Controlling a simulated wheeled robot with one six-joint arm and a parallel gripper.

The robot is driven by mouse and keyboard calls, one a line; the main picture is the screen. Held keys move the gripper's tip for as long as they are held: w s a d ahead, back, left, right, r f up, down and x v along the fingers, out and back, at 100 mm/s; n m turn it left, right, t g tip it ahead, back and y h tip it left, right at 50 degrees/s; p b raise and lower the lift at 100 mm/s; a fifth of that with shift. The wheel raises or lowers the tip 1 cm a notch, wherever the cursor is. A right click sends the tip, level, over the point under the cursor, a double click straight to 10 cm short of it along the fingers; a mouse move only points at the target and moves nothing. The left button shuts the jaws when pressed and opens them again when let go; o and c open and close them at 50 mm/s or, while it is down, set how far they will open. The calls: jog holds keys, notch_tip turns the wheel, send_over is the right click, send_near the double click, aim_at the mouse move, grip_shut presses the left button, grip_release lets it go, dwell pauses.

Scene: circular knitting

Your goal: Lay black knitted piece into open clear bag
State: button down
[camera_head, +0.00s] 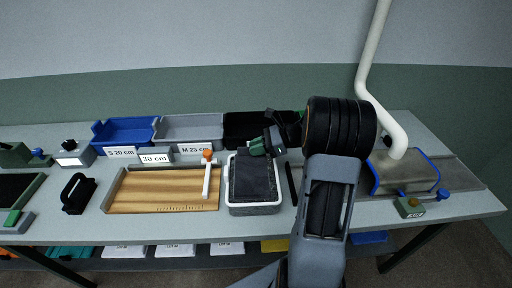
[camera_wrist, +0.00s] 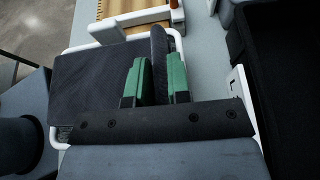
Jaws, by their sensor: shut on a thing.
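The black knitted piece (camera_head: 254,180) lies flat, dark and roughly rectangular, over a white-rimmed open holder (camera_head: 255,208) in the middle of the bench. I take this holder to be the open bag on its frame; clear film is hard to make out. In the wrist view the dark piece (camera_wrist: 95,75) spreads left of my fingers, inside the white rim (camera_wrist: 53,138). My gripper (camera_head: 266,144), with green finger pads, is at the holder's far edge. In the wrist view my gripper (camera_wrist: 157,80) is shut on a raised dark fold of the piece. The holder's inside is mostly hidden.
A wooden measuring board (camera_head: 165,190) with a white slider (camera_head: 207,178) stands left of the holder. Blue (camera_head: 125,131), grey (camera_head: 188,128) and black (camera_head: 245,127) bins line the back. A blue-edged metal station (camera_head: 405,175) is at right. A black-handled block (camera_head: 77,195) stands at left.

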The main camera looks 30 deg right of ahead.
jog(key=shift+f, duration=0.1)
jog(key=shift+f, duration=0.5)
jog(key=c, duration=1.1)
grip_release()
